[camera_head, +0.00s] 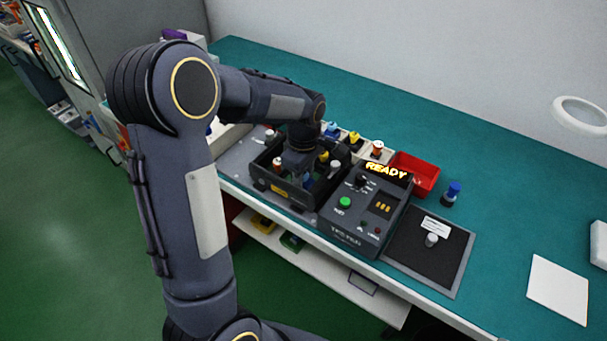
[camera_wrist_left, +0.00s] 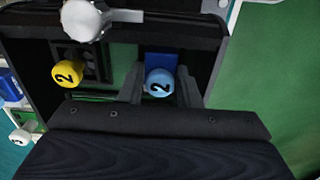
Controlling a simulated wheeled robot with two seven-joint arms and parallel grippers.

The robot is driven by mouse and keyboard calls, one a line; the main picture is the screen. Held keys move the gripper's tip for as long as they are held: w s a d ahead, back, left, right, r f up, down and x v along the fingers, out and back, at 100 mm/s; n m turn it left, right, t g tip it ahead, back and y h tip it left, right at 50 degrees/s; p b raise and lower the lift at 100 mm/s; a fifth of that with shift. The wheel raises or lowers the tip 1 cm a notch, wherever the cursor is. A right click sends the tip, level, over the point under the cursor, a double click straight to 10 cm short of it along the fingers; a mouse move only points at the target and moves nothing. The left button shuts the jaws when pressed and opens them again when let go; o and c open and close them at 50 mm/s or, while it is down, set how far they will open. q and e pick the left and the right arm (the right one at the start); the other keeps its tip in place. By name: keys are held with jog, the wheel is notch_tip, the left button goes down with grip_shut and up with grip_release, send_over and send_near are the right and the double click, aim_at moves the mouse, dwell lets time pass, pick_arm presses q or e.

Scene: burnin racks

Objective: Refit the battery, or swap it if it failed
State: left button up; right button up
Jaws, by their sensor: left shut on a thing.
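The black crate (camera_head: 262,184) stands on the bench with several capped cells in it. My left gripper (camera_head: 306,172) reaches down into it from above, and its fingertips are mostly hidden in the head view. In the left wrist view my left gripper (camera_wrist_left: 160,88) is shut on a blue-capped battery (camera_wrist_left: 159,82) marked 2. A yellow-capped battery (camera_wrist_left: 66,73) marked 2 and a white-grey knobbed part (camera_wrist_left: 82,20) sit beside it. The tester (camera_head: 345,222), right of the crate, shows READY and has a green button (camera_head: 345,203). My right gripper is not in view.
A red bin (camera_head: 424,178) stands behind the tester. A blue-capped cell (camera_head: 452,192) stands on the teal bench to its right. A dark mat (camera_head: 410,250) bears a grey knob (camera_head: 432,240). A white sheet (camera_head: 558,289) lies far right. Several capped cells stand behind the crate.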

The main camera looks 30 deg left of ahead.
pick_arm(q)
jog(key=o, duration=1.2)
jog(key=shift+r+p, duration=2)
jog(key=shift+r, duration=0.5)
jog(key=shift+r, duration=0.1)
jog(key=shift+r+p, duration=1.7)
jog(key=shift+r, duration=0.25)
